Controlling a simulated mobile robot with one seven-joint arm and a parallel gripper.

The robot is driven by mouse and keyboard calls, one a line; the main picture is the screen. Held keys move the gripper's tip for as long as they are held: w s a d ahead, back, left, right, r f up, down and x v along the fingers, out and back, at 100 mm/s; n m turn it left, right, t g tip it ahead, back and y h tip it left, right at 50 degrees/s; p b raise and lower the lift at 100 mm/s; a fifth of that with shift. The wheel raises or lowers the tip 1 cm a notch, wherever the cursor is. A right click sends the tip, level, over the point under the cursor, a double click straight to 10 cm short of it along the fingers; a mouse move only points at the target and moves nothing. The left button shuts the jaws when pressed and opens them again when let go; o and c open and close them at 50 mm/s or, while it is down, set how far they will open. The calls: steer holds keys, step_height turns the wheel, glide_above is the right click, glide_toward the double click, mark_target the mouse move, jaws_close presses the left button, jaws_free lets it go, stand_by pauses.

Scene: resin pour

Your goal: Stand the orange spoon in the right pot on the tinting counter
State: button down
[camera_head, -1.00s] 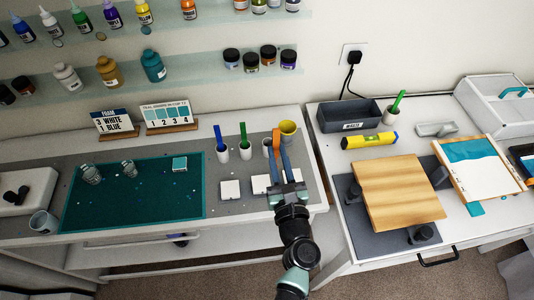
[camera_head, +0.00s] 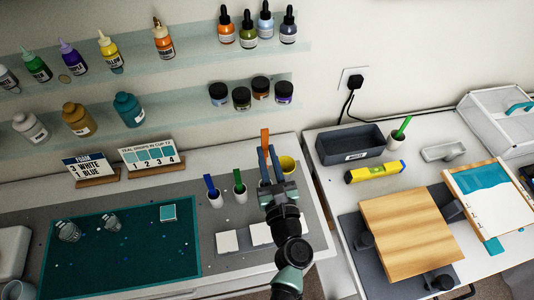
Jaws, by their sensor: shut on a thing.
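My gripper (camera_head: 268,153) is shut on the orange spoon (camera_head: 265,139), above the right part of the tinting counter (camera_head: 311,208). The spoon's orange end points up above the fingertips; its lower part is hidden by the fingers. Left of my gripper, a white pot (camera_head: 216,200) holds a blue spoon (camera_head: 210,184) and another white pot (camera_head: 240,193) holds a green spoon (camera_head: 238,177). The right pot is largely hidden behind my gripper, so I cannot tell whether the spoon's lower end is inside it.
A yellow cup (camera_head: 289,166) stands close behind my gripper's right side. A teal mat (camera_head: 130,255) with two clear cups is on the left. Another table with a waste bin (camera_head: 350,146) is on the right.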

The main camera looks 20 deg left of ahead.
steer(key=shift+s+d+f+b, duration=0.15)
steer(key=shift+s+f+b, duration=0.1)
steer(key=shift+f+b, duration=0.2)
step_height(320, 180, down, 10)
steer(key=b, duration=0.9)
steer(key=shift+f+b, duration=0.15)
steer(key=shift+b, duration=0.2)
steer(key=shift+w, duration=0.1)
steer(key=c, duration=0.7)
jaws_free()
steer(key=shift+c, duration=0.2)
steer(key=b+v, duration=0.1)
steer(key=v, duration=1.2)
steer(key=shift+b, duration=0.3)
